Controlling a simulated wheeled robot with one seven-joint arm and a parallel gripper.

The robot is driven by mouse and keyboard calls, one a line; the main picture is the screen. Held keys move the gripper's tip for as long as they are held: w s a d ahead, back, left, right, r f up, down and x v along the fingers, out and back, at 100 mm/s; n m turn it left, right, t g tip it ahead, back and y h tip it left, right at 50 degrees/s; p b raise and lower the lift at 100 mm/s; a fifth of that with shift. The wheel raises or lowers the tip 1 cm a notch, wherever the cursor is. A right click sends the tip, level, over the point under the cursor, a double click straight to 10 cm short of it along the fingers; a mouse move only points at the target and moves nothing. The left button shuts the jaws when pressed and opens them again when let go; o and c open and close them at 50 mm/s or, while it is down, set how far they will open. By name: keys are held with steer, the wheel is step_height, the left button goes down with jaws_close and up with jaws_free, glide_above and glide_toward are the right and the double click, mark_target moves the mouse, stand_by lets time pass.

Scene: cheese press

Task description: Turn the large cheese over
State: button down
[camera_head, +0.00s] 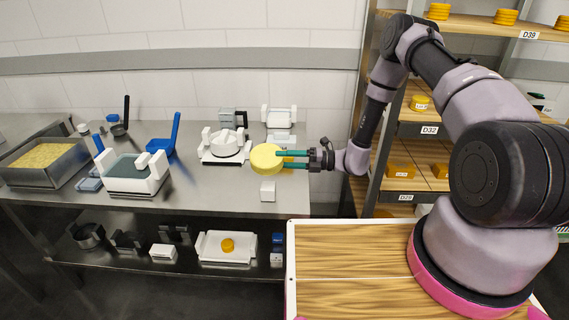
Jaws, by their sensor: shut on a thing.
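The large cheese (265,159) is a yellow round wheel near the right end of the steel table. It is tilted, with one flat face turned toward the camera. My gripper (288,159) reaches in from the right and is shut on the large cheese, its green fingers at the cheese's right side. The cheese appears to be held above the tabletop; its lower edge is just behind a small white block. The far side of the cheese and part of the finger contact are hidden.
A white block (268,191) stands close below the cheese. A white press-like holder (224,146) is just left. Shelving (398,130) with cheeses stands right, near my arm.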

steer(key=shift+f+n, duration=1.4)
steer(key=shift+n, duration=4.1)
steer(key=shift+f+n, duration=1.35)
steer(key=shift+n, duration=4.15)
steer(key=shift+f+n, duration=1.4)
steer(key=shift+n, duration=4.1)
steer(key=shift+f, duration=0.3)
steer(key=shift+c, duration=0.7)
jaws_free()
